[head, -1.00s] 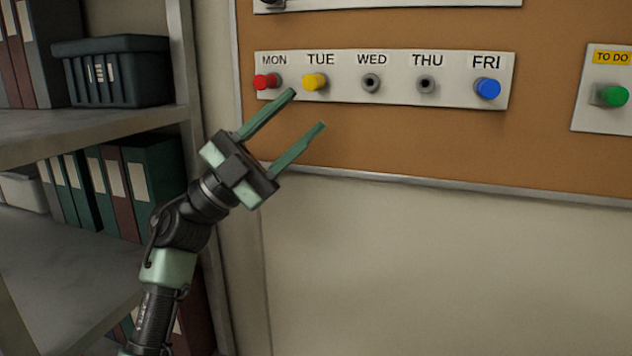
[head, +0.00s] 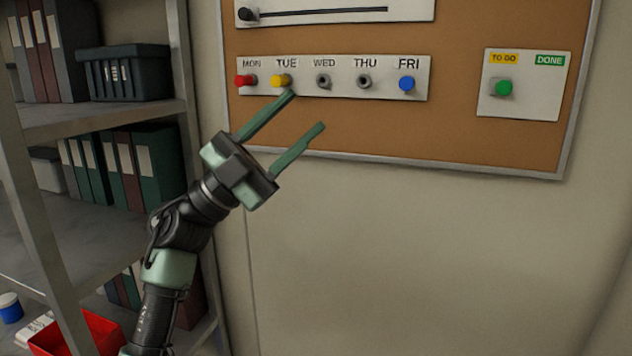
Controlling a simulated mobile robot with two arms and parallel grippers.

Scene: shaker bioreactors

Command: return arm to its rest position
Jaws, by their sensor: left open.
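My left gripper (head: 307,110) is green and black, and its arm rises from the bottom left. Its two fingers are spread apart with nothing between them. It points up and right, in front of the lower edge of the cork board (head: 460,135). In the picture its fingertips lie just below the weekday strip (head: 300,92); I cannot tell how far they are from the wall. My right gripper is not in view.
The strip has a red peg (head: 245,81) at MON, a yellow peg (head: 282,80) at TUE and a blue peg (head: 407,83) at FRI. A green knob (head: 503,87) sits on the right panel. A shelf (head: 85,122) with binders stands left. A red tray (head: 85,332) is low left.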

